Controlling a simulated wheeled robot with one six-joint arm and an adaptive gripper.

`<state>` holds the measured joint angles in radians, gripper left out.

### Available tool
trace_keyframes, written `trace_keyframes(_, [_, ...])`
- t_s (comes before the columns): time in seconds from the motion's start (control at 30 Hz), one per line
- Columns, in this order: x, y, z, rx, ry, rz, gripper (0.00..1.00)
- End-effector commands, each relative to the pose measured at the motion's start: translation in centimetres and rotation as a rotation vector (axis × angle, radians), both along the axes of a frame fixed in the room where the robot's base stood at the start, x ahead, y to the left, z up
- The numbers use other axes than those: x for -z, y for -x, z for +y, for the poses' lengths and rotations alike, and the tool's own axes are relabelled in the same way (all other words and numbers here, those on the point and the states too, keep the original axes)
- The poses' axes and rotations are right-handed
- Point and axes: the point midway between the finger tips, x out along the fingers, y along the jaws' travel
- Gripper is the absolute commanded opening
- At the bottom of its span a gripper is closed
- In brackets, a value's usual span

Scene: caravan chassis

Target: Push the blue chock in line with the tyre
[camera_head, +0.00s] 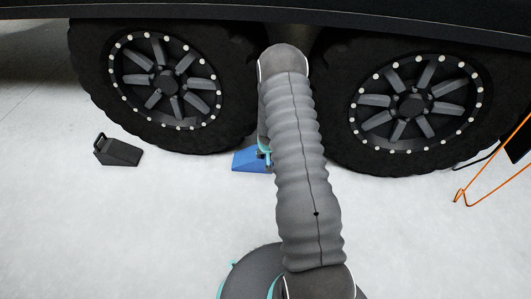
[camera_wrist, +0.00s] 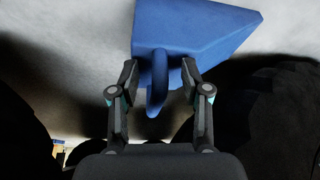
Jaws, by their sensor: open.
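The blue chock (camera_head: 246,161) lies on the floor between the two tyres, next to the lower right edge of the left tyre (camera_head: 95,85). My arm hides its right part in the head view. In the wrist view the blue chock (camera_wrist: 195,25) fills the top, with its looped handle (camera_wrist: 158,85) pointing toward me. My gripper (camera_wrist: 160,75) is open, with one finger on each side of the handle. I cannot tell whether either finger touches it. In the head view my gripper is mostly hidden behind my arm.
A black chock (camera_head: 118,151) with a handle sits on the floor to the left of the left tyre. The right tyre (camera_head: 345,140) stands close to my arm. An orange wire frame (camera_head: 490,185) is at the right edge. The chassis edge (camera_head: 400,22) overhangs above. Floor in front is clear.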

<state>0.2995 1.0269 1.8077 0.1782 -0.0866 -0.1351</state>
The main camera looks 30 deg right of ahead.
Motion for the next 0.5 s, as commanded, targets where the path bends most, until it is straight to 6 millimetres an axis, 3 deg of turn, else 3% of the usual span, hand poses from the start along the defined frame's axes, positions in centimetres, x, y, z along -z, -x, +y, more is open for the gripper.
trace_keyframes(0.3, [0.14, -0.07, -0.02, 0.000, 0.000, 0.000, 0.47])
trace_keyframes(0.5, [0.14, -0.06, -0.01, 0.000, 0.000, 0.000, 0.00])
